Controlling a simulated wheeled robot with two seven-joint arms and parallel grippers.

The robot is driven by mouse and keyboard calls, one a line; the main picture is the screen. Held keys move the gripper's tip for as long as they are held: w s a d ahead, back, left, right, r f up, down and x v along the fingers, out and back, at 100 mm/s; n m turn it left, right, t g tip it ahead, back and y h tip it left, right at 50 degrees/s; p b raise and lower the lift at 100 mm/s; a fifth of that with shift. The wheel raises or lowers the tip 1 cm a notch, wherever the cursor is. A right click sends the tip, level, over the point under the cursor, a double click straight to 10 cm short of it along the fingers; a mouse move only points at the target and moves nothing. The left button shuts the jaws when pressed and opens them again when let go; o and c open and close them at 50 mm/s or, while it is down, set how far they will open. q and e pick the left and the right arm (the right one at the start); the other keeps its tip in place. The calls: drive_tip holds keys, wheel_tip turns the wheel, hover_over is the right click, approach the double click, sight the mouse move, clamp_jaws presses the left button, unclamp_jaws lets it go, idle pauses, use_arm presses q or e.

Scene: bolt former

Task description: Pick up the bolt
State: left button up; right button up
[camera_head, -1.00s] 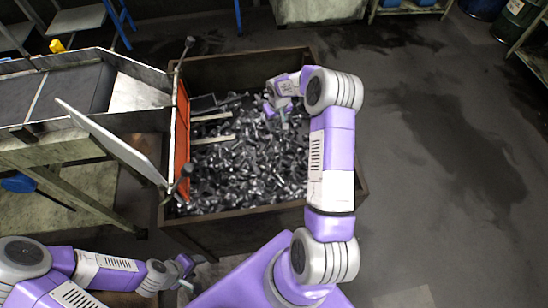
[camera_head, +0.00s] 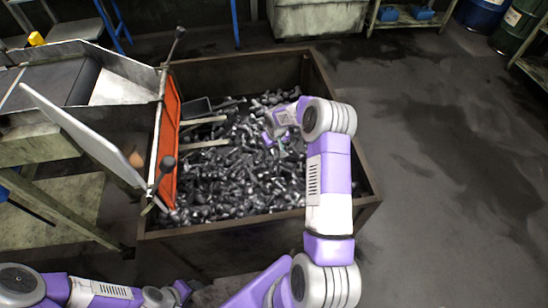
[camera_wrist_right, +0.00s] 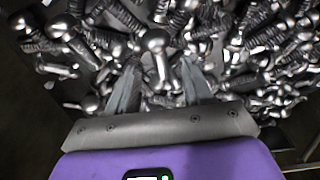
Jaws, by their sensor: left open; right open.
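Many grey metal bolts (camera_head: 235,180) lie in a loose heap in the large bin (camera_head: 225,228). My right gripper (camera_head: 277,143) reaches into the bin over the heap, in its upper right part. In the right wrist view, its two fingers (camera_wrist_right: 162,80) are spread open, pointing into the heap. A round-headed bolt (camera_wrist_right: 156,44) lies between and just beyond the fingertips; I cannot tell whether they touch any bolt. My left gripper (camera_head: 183,290) is at the lower left, outside the bin, open and far from the bolts.
The bin's rim surrounds the heap. Open floor (camera_head: 440,160) lies to the right. Barrels (camera_head: 515,25) and shelves stand at the back.

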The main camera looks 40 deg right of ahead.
sight(274, 153)
drive_tip(key=f, duration=0.3)
drive_tip(key=shift+w+f+b, duration=0.15)
drive_tip(key=shift+w+b, duration=0.05)
drive_tip(key=shift+b, duration=0.2)
clamp_jaws()
drive_tip(key=shift+r, duration=0.2)
wheel_tip(274, 153, up, 10)
drive_tip(key=p, duration=0.3)
